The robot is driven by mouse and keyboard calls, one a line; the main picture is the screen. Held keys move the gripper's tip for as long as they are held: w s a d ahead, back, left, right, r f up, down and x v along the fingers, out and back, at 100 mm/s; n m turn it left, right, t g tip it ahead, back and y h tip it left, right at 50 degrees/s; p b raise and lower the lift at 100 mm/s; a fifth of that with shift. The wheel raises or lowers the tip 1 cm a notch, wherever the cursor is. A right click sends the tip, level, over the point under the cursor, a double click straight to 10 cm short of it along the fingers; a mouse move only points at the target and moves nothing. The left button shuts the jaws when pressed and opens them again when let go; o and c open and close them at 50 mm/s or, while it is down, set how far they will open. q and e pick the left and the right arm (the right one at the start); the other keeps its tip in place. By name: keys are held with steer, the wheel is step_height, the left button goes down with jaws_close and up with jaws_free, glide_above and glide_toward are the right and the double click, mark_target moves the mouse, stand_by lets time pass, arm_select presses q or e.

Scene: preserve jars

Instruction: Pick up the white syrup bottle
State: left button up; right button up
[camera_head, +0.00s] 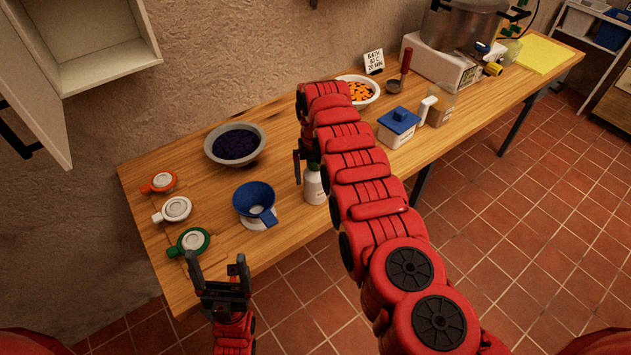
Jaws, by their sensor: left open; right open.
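The white syrup bottle (314,188) stands upright near the front edge of the wooden table, with its right side and top partly hidden by my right arm. My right gripper (305,166) is open at the upper part of the bottle. One dark finger shows just left of the bottle's top; the other is hidden behind my arm, so I cannot tell whether the fingers touch it. My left gripper (221,272) is open and empty at the table's front left edge, away from the bottle.
A blue funnel (253,199) stands close left of the bottle. A bowl of dark berries (235,159) is behind it, and several clamp-lid pieces, one green (189,242), lie left. A blue-lidded box (397,129) and an orange-filled bowl (366,92) are to the right.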

mark_target(314, 163)
jaws_close()
stand_by(0.3)
steer(key=shift+r, duration=0.2)
step_height(314, 163, up, 4)
steer(key=p, duration=0.4)
steer(key=shift+a+r, duration=0.15)
steer(key=s+a+p, duration=0.3)
steer(key=s+p, duration=0.8)
steer(key=s, duration=0.4)
steer(key=shift+s+a+r, duration=0.15)
steer(key=shift+s+r, duration=0.05)
steer(key=shift+s, duration=0.05)
